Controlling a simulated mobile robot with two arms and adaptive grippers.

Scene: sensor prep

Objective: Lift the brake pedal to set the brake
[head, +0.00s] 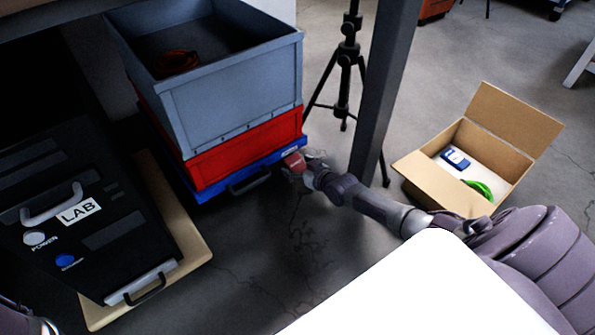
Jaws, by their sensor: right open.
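A small red pedal (294,161) sticks out at the right front corner of a blue wheeled base (276,155) under stacked crates. I take it to be the brake pedal. My right gripper (301,165) is at this pedal, with its fingers open close around or beside it. I cannot tell whether they touch it. The fingers and the wrist hide part of the pedal's right side and underside. My left gripper does not show; only a bit of my left arm is at the bottom left corner.
A grey crate (230,95) stands on a red crate (240,158). A black LAB case (110,240) lies on a tan board (197,250) at left. A dark post (385,80), a tripod (345,75) and an open cardboard box (440,192) stand right of the crates.

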